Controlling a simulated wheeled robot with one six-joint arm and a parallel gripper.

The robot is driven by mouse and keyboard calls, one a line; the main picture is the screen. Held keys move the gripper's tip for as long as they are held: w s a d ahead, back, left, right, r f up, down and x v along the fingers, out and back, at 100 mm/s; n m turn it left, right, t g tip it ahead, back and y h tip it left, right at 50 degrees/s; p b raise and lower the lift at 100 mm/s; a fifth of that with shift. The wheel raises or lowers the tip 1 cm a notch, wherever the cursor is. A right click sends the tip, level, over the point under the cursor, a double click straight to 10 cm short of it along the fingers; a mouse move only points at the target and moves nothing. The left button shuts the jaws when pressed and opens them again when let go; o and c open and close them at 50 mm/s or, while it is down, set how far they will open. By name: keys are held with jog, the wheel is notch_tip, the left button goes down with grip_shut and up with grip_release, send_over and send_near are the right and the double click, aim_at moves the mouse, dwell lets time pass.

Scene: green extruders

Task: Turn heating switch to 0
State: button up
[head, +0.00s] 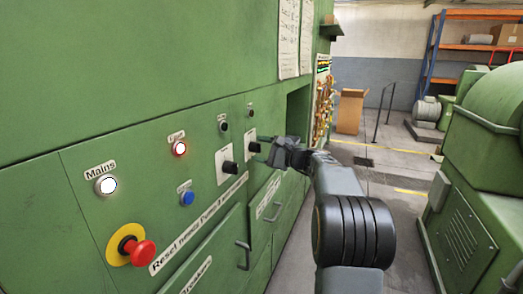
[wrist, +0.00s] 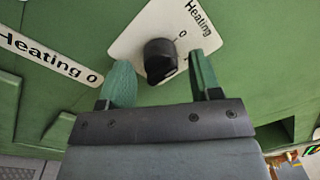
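The heating switch is a black rotary knob (wrist: 158,58) on a white plate marked "Heating", with a 0 beside the knob, in the wrist view. In the head view the knob (head: 253,147) is the right one of two similar black knobs on the green panel. My gripper (wrist: 161,60) is open, with one green finger on each side of the knob and visible gaps to both. I cannot tell how far the fingertips reach along it. In the head view my gripper (head: 264,146) is close in front of the switch plate. The knob's exact setting is unclear.
The second knob (head: 228,167) is just left. A drawer handle (head: 243,256) juts out below. Green machinery (head: 485,190) stands right, across a floor aisle.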

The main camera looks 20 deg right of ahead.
jog(key=v, duration=1.3)
jog(key=shift+s+d+b, duration=0.3)
jog(key=shift+b, duration=0.05)
jog(key=shift+f, duration=0.1)
